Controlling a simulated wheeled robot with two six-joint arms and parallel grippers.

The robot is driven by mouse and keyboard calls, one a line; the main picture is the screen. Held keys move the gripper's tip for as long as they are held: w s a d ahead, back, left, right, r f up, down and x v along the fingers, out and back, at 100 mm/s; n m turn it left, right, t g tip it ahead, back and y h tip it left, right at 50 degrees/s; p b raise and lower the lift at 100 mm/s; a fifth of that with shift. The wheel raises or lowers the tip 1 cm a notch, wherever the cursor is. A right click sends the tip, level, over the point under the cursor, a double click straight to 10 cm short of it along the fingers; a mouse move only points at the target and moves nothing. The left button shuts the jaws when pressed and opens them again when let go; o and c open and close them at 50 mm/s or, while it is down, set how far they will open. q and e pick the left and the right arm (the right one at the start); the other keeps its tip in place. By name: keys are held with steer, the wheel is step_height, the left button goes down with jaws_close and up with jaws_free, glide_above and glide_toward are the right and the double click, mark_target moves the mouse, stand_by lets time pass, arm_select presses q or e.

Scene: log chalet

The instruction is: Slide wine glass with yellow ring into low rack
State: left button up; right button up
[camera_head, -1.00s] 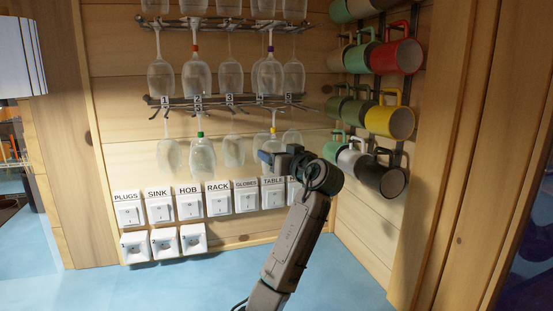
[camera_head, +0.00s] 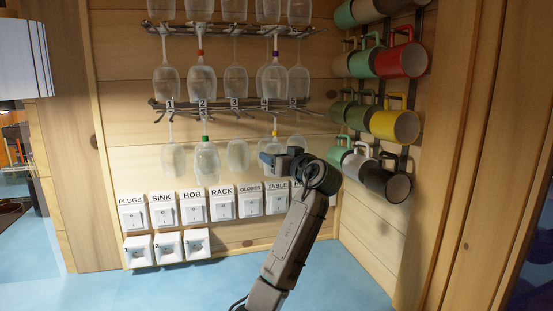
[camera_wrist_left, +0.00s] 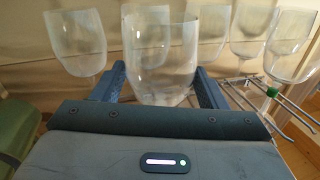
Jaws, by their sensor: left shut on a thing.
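The wine glass with the yellow ring (camera_head: 275,134) is upside down just under the low rack (camera_head: 235,104), near labels 4 and 5. My left gripper (camera_head: 274,159) is shut around its bowl, which the fingers partly hide. In the left wrist view, the fingers (camera_wrist_left: 161,88) stand on both sides of the clear bowl (camera_wrist_left: 160,60). The yellow ring is not visible there. I cannot tell whether its foot sits in the rack's rails. My right gripper is not in view.
A green-ringed glass (camera_head: 205,160) and other clear glasses hang from the low rack near my gripper. The upper rack (camera_head: 235,30) holds more glasses. Several mugs (camera_head: 395,125) hang on the right wall. Labelled switches (camera_head: 221,205) sit below.

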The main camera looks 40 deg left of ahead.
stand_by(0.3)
arm_select(q)
steer(key=o, duration=0.9)
steer(key=shift+b+v, duration=0.35)
steer(key=shift+v, duration=3.15)
stand_by(1.1)
steer(key=shift+b+v, duration=1.85)
steer(key=shift+v, duration=3.5)
steer(key=shift+s+r, duration=0.1)
steer(key=shift+s, duration=0.05)
